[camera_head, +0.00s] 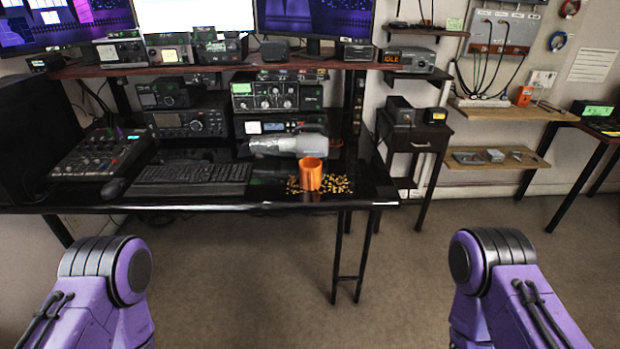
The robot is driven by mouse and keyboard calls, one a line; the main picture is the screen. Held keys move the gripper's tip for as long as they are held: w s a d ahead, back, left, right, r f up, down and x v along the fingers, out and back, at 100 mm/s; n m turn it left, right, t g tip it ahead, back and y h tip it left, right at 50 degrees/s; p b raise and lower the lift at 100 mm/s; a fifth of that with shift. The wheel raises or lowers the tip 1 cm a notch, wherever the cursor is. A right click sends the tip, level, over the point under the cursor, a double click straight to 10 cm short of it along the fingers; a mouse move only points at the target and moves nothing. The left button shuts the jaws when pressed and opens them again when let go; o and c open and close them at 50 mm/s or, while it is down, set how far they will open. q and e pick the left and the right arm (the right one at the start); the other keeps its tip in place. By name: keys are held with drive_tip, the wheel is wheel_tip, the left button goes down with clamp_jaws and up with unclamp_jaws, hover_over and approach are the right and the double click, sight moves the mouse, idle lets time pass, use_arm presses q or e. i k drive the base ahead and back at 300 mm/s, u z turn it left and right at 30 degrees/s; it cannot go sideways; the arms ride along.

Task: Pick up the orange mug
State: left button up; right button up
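The orange mug (311,175) stands upright near the front edge of the glossy black desk (262,198), right of the keyboard. Small golden-brown bits (337,184) lie on the desk on both sides of it. A grey and silver cylindrical object (290,145) lies just behind the mug. My two purple arms show at the lower left and lower right, well short of the desk. Neither gripper shows in the head view, and nothing of mine touches the mug.
A black keyboard (193,175), a mouse (113,188) and a mixer (98,152) fill the desk's left side. Radio equipment (266,96) and a raised shelf (235,69) stand behind. A small dark side table (415,141) is to the right. The floor before the desk is clear.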

sight(311, 177)
drive_tip(key=u, duration=0.3)
drive_tip(key=k, duration=0.3)
drive_tip(key=z, duration=1.1)
drive_tip(key=i, duration=0.95)
drive_tip(key=u, duration=0.1)
